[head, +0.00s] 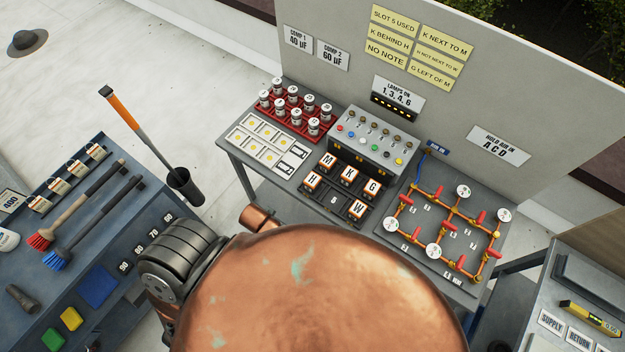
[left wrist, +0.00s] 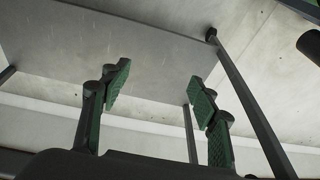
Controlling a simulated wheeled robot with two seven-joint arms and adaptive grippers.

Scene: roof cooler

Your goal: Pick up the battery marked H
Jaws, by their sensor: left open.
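The battery marked H (head: 312,181) sits at the left front of a black battery tray (head: 334,210) on the middle bench in the head view. Batteries M (head: 327,161), K (head: 348,176) and G (head: 371,187) form the row behind, and W (head: 358,209) is at the right front. The slot between H and W is empty. My left gripper (left wrist: 158,86) is open and empty in the left wrist view, its green pads wide apart below a grey panel. The head view does not show it. My right gripper is not in view.
A large copper dome (head: 310,290) fills the lower middle and hides the bench's front. Behind the tray stands a grey lamp box (head: 372,137); a pipe board (head: 447,232) is to the right.

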